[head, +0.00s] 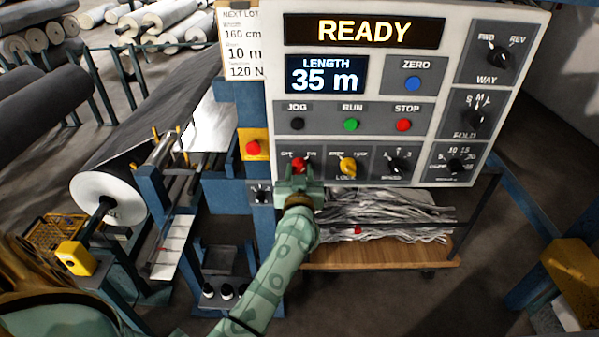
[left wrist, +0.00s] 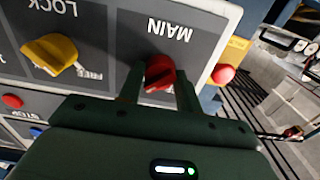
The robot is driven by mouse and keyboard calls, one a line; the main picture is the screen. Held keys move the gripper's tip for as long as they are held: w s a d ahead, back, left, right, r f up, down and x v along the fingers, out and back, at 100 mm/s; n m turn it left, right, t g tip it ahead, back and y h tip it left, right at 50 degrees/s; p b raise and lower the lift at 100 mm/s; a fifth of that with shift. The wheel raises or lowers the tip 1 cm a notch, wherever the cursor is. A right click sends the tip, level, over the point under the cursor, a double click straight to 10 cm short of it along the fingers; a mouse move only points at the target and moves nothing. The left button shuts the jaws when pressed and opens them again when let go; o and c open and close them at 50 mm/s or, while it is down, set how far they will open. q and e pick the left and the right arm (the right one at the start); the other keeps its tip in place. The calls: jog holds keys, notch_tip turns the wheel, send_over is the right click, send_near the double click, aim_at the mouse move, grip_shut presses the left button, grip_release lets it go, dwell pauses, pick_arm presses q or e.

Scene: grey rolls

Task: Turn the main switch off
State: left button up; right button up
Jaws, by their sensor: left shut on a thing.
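The main switch is a red rotary knob (head: 299,163) on the lower left of the pale control panel (head: 272,100). Its "MAIN" label shows upside down in the left wrist view, beside the red knob (left wrist: 160,72). My left gripper (head: 299,178) is at the knob, with one finger on each side of it in the left wrist view (left wrist: 160,90). It is shut on the knob. The fingers partly cover the knob in the head view, and I cannot tell its exact angle. The display (head: 362,31) reads READY. My right gripper is not in view.
A yellow LOCK knob (head: 348,166) sits right of the main switch. A red button on a yellow plate (head: 253,148) is close on the left. JOG, RUN and STOP buttons are above. A wooden shelf (head: 390,252) with grey cloth lies below the panel.

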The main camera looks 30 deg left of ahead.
pick_arm(q)
jog(key=c, duration=0.3)
jog(key=shift+r+n+p, duration=0.1)
jog(key=shift+n+p, duration=1.15)
jog(key=shift+n, duration=0.15)
jog(key=n+p, duration=0.1)
jog(key=n, duration=0.1)
jog(key=shift+n, duration=0.3)
jog(key=n+p, duration=0.1)
jog(key=n, duration=0.1)
jog(key=shift+n+p, duration=0.3)
jog(key=shift+n, duration=0.1)
jog(key=n, duration=0.4)
jog(key=shift+p, duration=0.4)
jog(key=n, duration=0.5)
jog(key=shift+d+n, duration=0.1)
jog(key=shift+n, duration=0.2)
